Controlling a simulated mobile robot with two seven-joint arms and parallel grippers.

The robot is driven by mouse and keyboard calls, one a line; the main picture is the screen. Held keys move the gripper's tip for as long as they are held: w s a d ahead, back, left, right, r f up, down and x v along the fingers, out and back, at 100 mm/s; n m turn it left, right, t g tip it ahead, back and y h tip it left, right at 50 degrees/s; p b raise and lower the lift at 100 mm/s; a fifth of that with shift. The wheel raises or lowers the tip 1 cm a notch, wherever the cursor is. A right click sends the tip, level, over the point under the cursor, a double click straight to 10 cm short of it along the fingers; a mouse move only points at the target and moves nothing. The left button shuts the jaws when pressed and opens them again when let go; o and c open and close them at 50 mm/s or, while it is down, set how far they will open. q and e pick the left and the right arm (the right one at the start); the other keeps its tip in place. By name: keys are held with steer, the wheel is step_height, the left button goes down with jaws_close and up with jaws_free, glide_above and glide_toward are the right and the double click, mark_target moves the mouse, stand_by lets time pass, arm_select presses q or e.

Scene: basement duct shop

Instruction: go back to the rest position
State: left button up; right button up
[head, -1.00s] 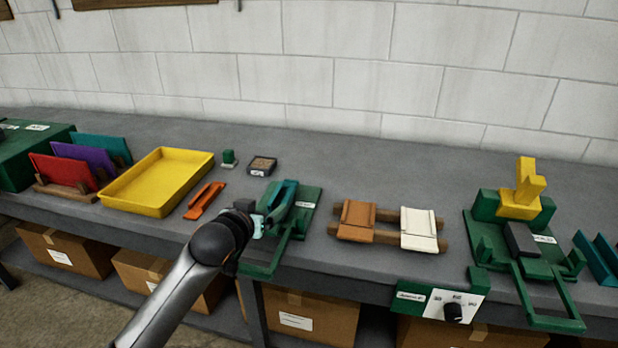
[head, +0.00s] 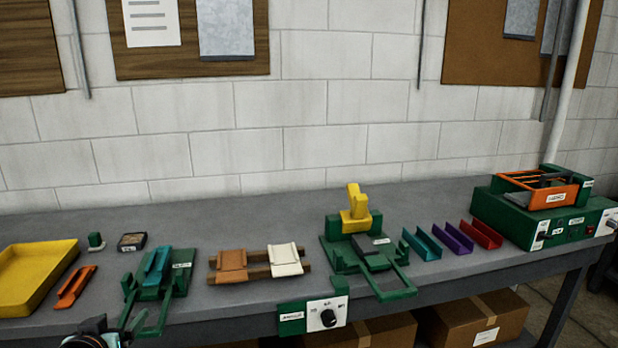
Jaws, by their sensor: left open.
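My left gripper (head: 116,335) shows at the bottom left edge of the head view, partly cut off by the frame. It is open, and nothing shows between its fingers. It is in front of a green fixture (head: 140,322) at the front of the bench. A teal channel piece (head: 157,266) lies in that fixture, apart from the gripper. My right gripper is not in view.
On the grey bench (head: 225,297) are a yellow tray (head: 35,285), an orange channel (head: 75,287), a wooden rack (head: 256,271) with tan and cream pieces, a green-and-yellow bender (head: 357,222), coloured channels (head: 452,239) and a green machine (head: 560,222). Boxes (head: 480,316) stand below.

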arm_select(q)
steer(key=s+d+f+m+g+h, duration=0.1)
steer(key=s+d+f, duration=0.3)
steer(key=f, duration=0.5)
steer(key=s+d+f+m+g+h, duration=0.1)
steer(key=s+d+f+m+h, duration=0.15)
steer(key=d+f, duration=0.4)
steer(key=s+d+f+g+h, duration=0.1)
steer(key=s+d+f, duration=0.3)
steer(key=s+f, duration=0.3)
steer(key=s+d+f+m+h, duration=0.1)
steer(key=s+d+f, duration=0.4)
steer(key=s, duration=0.5)
steer(key=shift+s+f+g, duration=0.35)
steer(key=shift+f+g, duration=0.05)
steer(key=shift+f, duration=0.5)
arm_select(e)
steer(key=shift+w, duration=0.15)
